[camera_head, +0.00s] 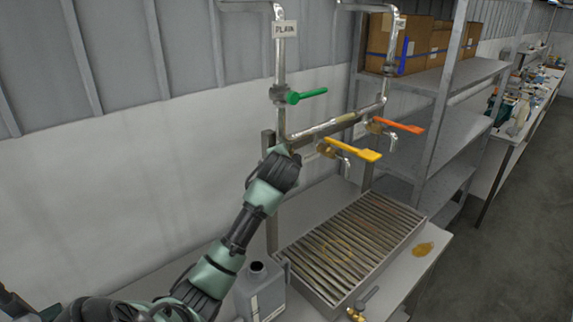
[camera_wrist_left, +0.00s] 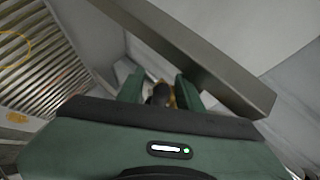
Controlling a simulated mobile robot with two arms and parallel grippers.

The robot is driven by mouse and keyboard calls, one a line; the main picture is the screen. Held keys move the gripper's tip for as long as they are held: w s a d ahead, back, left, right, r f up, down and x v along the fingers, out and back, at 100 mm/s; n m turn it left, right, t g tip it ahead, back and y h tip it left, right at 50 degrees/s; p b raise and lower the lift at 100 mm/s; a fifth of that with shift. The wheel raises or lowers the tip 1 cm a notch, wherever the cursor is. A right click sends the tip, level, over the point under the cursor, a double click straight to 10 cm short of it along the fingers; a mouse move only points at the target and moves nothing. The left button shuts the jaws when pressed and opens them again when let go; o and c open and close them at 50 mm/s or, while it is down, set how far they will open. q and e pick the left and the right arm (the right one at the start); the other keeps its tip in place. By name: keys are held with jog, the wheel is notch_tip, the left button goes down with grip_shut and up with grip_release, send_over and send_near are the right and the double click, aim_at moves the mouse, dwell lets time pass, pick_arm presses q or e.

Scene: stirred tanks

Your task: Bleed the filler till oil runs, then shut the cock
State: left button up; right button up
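Two metal pipes come down the wall; the left pipe (camera_head: 281,60) carries a PLAIN tag and a green lever (camera_head: 306,96). A linking line below has brass cocks with a yellow lever (camera_head: 355,151) and an orange lever (camera_head: 400,125). No oil stream shows at the spouts. My left gripper (camera_wrist_left: 159,90) is hidden behind its wrist in the head view, by the line's left end. In the wrist view its fingers stand apart, with a small dark and brass-coloured part between them; contact is unclear. My right gripper is out of view.
A slatted drip tray (camera_head: 387,258) sits on the bench below, with a brass drain cock (camera_head: 355,315) in front. A grey can (camera_head: 262,296) stands left of it. An oil patch (camera_head: 425,248) lies to its right. Shelves with boxes (camera_head: 380,45) stand behind.

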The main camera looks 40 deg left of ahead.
pick_arm(q)
jog(key=b+v, duration=0.2)
jog(key=v, duration=0.5)
jog(key=shift+s+d+r+b, duration=0.2)
jog(key=shift+b, duration=0.15)
jog(key=p+v, duration=0.2)
jog(key=v, duration=0.4)
jog(key=shift+s+d+f+p, duration=0.2)
jog(key=shift+s+f+p, duration=0.05)
jog(key=shift+p, duration=0.15)
dwell(0.7)
